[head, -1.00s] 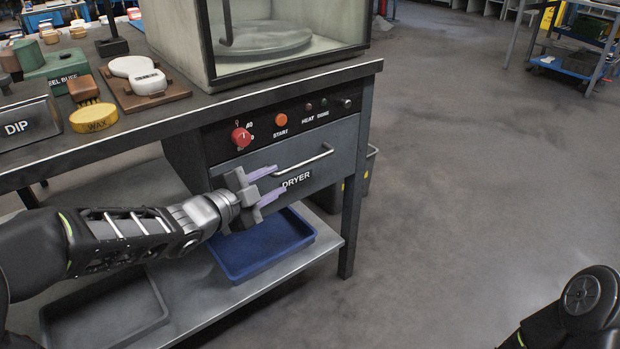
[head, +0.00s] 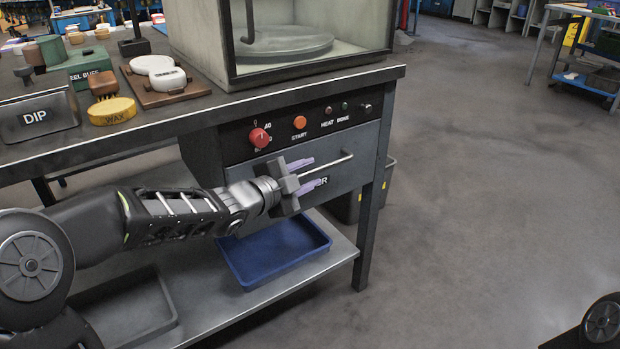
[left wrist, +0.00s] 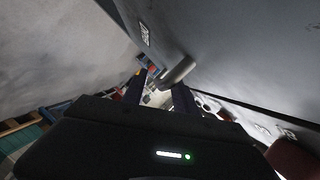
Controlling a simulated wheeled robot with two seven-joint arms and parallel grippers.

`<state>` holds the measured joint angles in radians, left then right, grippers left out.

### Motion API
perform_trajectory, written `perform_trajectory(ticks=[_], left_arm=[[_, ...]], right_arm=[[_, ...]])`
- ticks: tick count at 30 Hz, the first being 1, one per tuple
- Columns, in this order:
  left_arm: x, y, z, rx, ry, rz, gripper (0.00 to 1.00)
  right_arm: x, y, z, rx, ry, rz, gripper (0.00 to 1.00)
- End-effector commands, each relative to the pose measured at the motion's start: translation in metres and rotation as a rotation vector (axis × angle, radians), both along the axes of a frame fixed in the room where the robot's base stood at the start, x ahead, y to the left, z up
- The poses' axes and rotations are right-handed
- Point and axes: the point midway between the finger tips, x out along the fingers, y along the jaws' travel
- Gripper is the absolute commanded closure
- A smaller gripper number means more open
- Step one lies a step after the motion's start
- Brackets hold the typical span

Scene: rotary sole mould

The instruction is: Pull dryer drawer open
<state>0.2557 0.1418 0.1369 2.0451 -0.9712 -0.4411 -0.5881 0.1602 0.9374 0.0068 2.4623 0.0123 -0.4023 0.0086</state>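The dryer drawer (head: 352,186) is a grey front under the control panel, flush with the frame around it. Its bar handle (head: 334,165) runs across the upper part, and the DRYER label is mostly hidden by my left gripper. My left gripper (head: 310,174) is in front of the drawer at the left part of the handle, with its two fingers apart. In the left wrist view the handle bar (left wrist: 177,71) shows near the open fingers (left wrist: 157,97). I cannot tell whether the fingers touch it. My right gripper is out of view.
The control panel above has a red knob (head: 260,138) and an orange start button (head: 299,122). A blue tray (head: 275,255) sits on the lower shelf.

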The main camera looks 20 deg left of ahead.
Motion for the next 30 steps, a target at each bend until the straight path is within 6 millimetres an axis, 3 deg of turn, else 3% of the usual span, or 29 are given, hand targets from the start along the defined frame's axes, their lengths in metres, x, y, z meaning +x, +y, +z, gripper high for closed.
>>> perform_trajectory(ticks=[11,24,30], left_arm=[[0.0092,-0.0040,-0.0015,0.000,0.000,0.000,0.66],[0.0089,-0.0038,-0.0017,0.000,0.000,0.000,1.00],[0.0089,-0.0038,-0.0017,0.000,0.000,0.000,1.00]], right_arm=[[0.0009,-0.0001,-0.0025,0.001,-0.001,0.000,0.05],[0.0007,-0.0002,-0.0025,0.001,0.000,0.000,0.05],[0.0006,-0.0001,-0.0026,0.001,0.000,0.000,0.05]])
